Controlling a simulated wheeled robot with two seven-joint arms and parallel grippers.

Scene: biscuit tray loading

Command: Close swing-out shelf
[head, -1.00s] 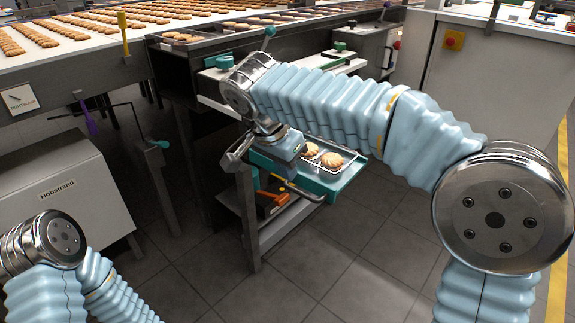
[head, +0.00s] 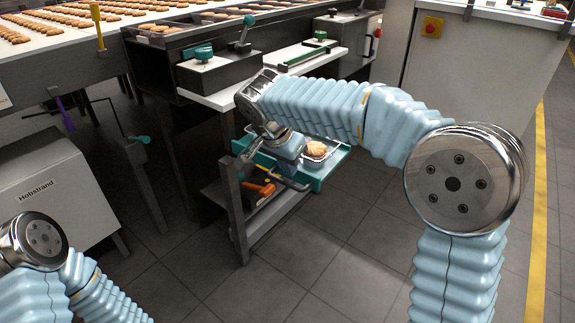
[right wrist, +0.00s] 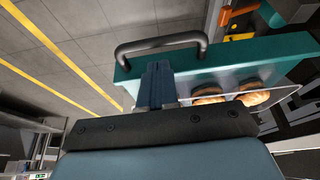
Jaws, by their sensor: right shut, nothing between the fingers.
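The swing-out shelf (head: 333,163) is a teal board carrying a metal tray (head: 331,148) of biscuits (head: 316,148). It sticks out from the metal frame under the counter. A dark bar handle (head: 296,186) is on its front face. My right gripper (head: 291,167) is at that face, close to the handle. In the right wrist view its fingers (right wrist: 157,84) are shut and empty, against or just in front of the teal face (right wrist: 225,60), below the handle (right wrist: 160,45). Contact is unclear. My right forearm hides part of the shelf. My left gripper is out of view.
A lower shelf under the teal one holds orange tools (head: 262,188). A grey metal leg (head: 236,208) stands left of the shelf. A white counter edge (head: 222,97) lies above, and a grey Hobstrand machine (head: 55,190) stands at left. The tiled floor in front is clear.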

